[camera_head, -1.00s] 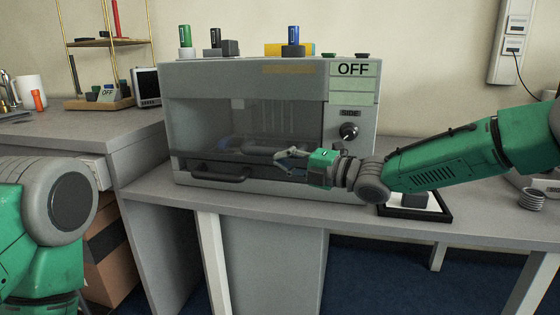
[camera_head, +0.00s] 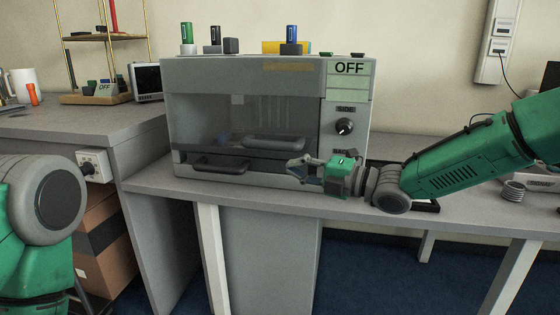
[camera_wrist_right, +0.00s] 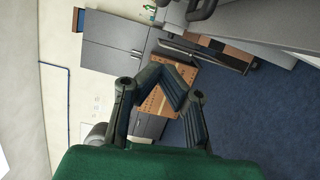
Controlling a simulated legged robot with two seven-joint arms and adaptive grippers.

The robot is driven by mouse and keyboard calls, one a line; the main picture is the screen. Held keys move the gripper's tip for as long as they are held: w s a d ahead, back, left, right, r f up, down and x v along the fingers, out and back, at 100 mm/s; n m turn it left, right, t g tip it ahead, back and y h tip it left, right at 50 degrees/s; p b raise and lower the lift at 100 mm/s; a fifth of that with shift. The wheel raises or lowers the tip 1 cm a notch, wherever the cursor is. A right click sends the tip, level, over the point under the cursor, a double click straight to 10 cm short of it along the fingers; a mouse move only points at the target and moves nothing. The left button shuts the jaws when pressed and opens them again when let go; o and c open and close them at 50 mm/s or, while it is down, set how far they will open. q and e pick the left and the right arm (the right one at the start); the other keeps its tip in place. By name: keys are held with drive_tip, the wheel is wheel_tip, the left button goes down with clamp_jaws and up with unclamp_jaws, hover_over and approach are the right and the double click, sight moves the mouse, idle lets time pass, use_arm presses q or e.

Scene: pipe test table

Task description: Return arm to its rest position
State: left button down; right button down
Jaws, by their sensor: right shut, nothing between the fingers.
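My right arm (camera_head: 465,158) is green and grey and comes in from the right, reaching over the table. My right gripper (camera_head: 292,168) is in front of the test box, near its lower right, and its fingers are shut and empty. Its fingertips also show in the right wrist view (camera_wrist_right: 160,68), with nothing between them. My left arm (camera_head: 45,200) shows only as a green and grey joint at the left edge; its gripper is out of view.
The grey test box (camera_head: 345,170) with a dark window, a handle (camera_head: 218,166) and an OFF label (camera_head: 349,68) stands on the table (camera_head: 180,200). Small coloured pieces stand on its top. A black-framed tray is partly hidden behind my right arm. A coil (camera_head: 513,191) lies at right.

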drive_tip(key=s+d+f+m+g+h+p, duration=0.1)
drive_tip(key=s+d+f+m+h+p, duration=0.25)
drive_tip(key=s+f+m, duration=0.65)
drive_tip(key=s+d+f+m+g+h+p, duration=0.1)
drive_tip(key=s+d+f+m+h+p, duration=0.2)
drive_tip(key=s+f+m, duration=0.7)
drive_tip(key=s+d+f+m+g+h+p, duration=0.1)
drive_tip(key=s+d+f+m+g+h, duration=0.1)
drive_tip(key=s+d, duration=0.3)
drive_tip(key=s+d+f+m+g+h+p, duration=0.2)
drive_tip(key=s+d+f+m+h, duration=0.1)
drive_tip(key=s, duration=0.9)
drive_tip(key=s+d+f+m+g+h+p, duration=0.2)
drive_tip(key=s+d+m+h, duration=0.2)
drive_tip(key=s, duration=0.4)
drive_tip(key=d+m, duration=0.1)
drive_tip(key=d, duration=0.1)
drive_tip(key=shift+s+d+f+g, duration=0.15)
drive_tip(key=shift+d+f+g, duration=0.05)
drive_tip(key=shift+d+g, duration=0.15)
